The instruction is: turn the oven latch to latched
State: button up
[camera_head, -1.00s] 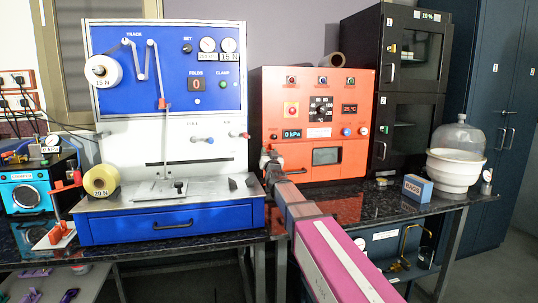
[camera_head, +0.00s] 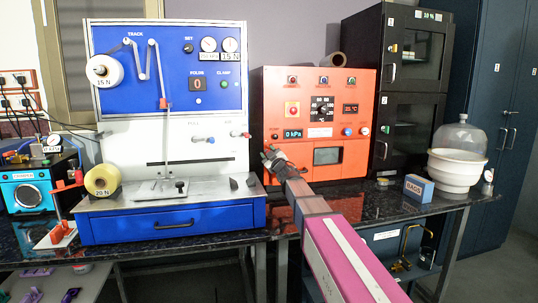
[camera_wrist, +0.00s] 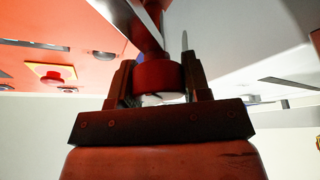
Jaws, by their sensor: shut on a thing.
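The orange oven (camera_head: 345,95) stands in the middle of the bench, with a small dark window low on its front. Its latch sits at the lower left of that front, mostly hidden by my gripper (camera_head: 270,157) in the head view. In the wrist view my gripper (camera_wrist: 158,88) is shut on the latch's round red grip (camera_wrist: 160,73), with one dark finger on each side. A dark red bar (camera_wrist: 146,25) runs up from the grip toward the orange face. The latch's exact angle cannot be told.
The blue and white test machine (camera_head: 170,190) stands close on the left of my arm. A black cabinet (camera_head: 405,120), a blue box (camera_head: 418,187) and a glass bell jar (camera_head: 460,140) are on the right. Bare dark bench (camera_head: 365,208) shows right of my arm.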

jog(key=n+g, duration=0.1)
jog(key=n, duration=0.2)
jog(key=n+g+y, duration=0.1)
jog(key=n, duration=0.1)
jog(key=shift+a+f+n, duration=0.1)
jog(key=shift+f+n, duration=0.05)
jog(key=shift+n, duration=0.25)
jog(key=shift+f+n+g, duration=0.1)
jog(key=shift+n+g, duration=0.8)
jog(key=shift+n, duration=1.1)
jog(key=shift+s+a, duration=0.1)
jog(key=o, duration=1.3)
jog(key=v, duration=1)
jog(key=shift+s+d, duration=0.25)
jog(key=shift+s, duration=0.05)
